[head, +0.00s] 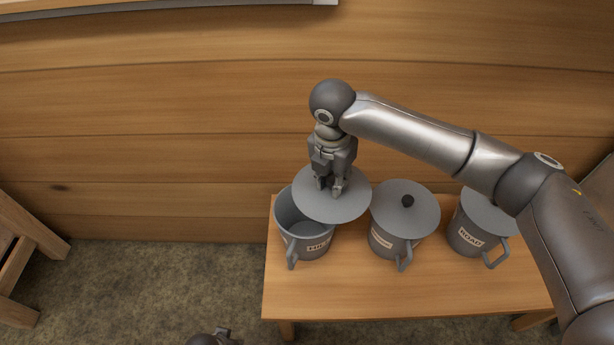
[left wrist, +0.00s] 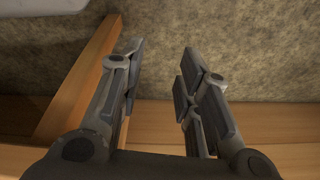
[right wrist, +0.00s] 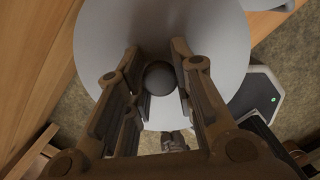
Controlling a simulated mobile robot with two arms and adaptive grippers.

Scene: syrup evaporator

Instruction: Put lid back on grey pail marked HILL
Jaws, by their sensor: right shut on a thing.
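The grey pail (head: 300,248) stands open at the left end of a wooden bench in the head view, its label partly readable as HILL. My right gripper (head: 329,190) is shut on the dark knob of a round grey lid (head: 345,208). The lid is over the right and back part of the pail's mouth, leaving the left part uncovered. I cannot tell whether it touches the rim. In the right wrist view the knob (right wrist: 160,78) is between the fingers, above the lid's disc (right wrist: 215,45). My left gripper (left wrist: 163,62) is open and empty, low over the floor.
A second grey pail (head: 391,246) with its lid on stands just right of the HILL pail. A third lidded pail (head: 470,240), marked ROAD, stands farther right, partly behind my arm. The bench front (head: 350,290) is clear. A plank wall (head: 180,150) rises behind.

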